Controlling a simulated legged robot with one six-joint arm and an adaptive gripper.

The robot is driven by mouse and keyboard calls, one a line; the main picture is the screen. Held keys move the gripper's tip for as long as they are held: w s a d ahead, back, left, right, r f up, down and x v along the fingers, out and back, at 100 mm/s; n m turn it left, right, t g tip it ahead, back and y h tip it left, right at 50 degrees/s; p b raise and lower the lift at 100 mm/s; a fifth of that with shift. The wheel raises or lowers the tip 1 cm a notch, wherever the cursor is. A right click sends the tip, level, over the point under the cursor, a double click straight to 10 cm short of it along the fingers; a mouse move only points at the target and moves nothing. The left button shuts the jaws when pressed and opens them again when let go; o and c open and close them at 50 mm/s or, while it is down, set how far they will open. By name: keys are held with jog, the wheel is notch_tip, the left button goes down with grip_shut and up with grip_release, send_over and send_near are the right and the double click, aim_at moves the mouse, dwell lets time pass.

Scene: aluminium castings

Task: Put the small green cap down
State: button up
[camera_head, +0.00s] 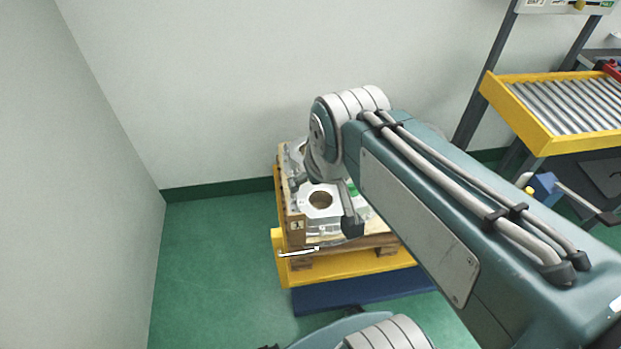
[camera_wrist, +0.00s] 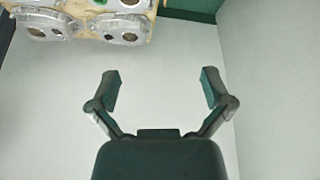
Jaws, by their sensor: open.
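A small green patch (camera_head: 353,189), likely the green cap, shows on the castings in the head view, partly hidden by my arm. A sliver of green (camera_wrist: 98,2) also shows at the top edge of the wrist view; I cannot tell whether it is the same thing. My gripper (camera_wrist: 161,86) is open, with nothing between its fingers. In the head view its dark fingers show over the front of the crate. Silver aluminium castings (camera_head: 319,199) with round holes sit in the crate; they also show at the upper left of the wrist view (camera_wrist: 42,27).
The wooden crate (camera_head: 297,227) stands on a yellow and blue base (camera_head: 350,277) near the wall. A yellow-framed roller conveyor (camera_head: 545,142) stands at the right, with a blue item (camera_head: 543,187) below it. Green floor is clear at the left.

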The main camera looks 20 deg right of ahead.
jog(key=shift+t, duration=0.3)
jog(key=shift+s+a+f, duration=0.1)
jog(key=shift+s+a, duration=0.15)
jog(key=shift+s, duration=0.4)
jog(key=shift+s+a+r, duration=0.1)
jog(key=shift+s+a, duration=0.15)
jog(key=shift+s, duration=0.45)
jog(key=shift+s+a+f, duration=0.1)
jog(key=shift+s+a, duration=0.15)
jog(key=shift+s, duration=0.4)
